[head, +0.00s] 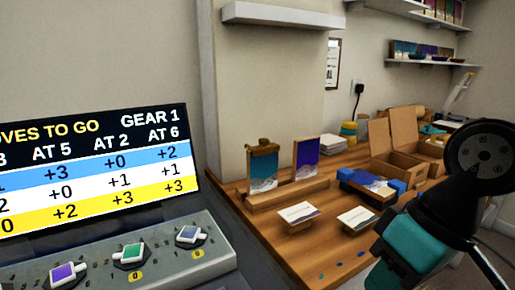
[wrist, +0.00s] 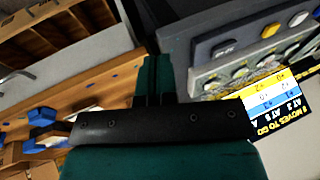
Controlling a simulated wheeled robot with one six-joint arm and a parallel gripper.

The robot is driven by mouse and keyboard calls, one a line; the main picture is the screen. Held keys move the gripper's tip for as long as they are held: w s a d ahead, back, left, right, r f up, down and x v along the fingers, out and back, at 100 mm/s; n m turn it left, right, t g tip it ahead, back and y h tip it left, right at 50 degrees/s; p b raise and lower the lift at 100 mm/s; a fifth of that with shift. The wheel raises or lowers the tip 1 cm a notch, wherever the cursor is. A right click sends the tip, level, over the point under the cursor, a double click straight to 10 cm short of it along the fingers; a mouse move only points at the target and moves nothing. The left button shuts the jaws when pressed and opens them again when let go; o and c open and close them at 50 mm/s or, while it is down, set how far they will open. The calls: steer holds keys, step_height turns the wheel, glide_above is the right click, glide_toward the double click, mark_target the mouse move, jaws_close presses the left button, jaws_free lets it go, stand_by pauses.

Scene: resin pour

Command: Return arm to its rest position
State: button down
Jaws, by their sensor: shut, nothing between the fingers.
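My gripper (wrist: 153,78) shows in the wrist view as two teal fingers side by side, closed together with nothing between them. It is clear of the panel and the counter, touching neither as far as I can see. In the head view, part of my arm, black and teal, rises at the right edge in front of the wooden counter (head: 262,222). The gripper's fingertips cannot be made out in the head view.
A grey control panel (head: 160,268) with coloured knobs sits below a screen (head: 95,168) of numbers. Shelves (head: 283,17) hang above.

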steer(key=s+r+n+p, duration=0.1)
steer(key=s+r+p, duration=0.2)
steer(key=r+p, duration=1.4)
steer(key=shift+s+a+r, duration=0.15)
steer(key=shift+a+r, duration=0.05)
steer(key=shift+a, duration=0.1)
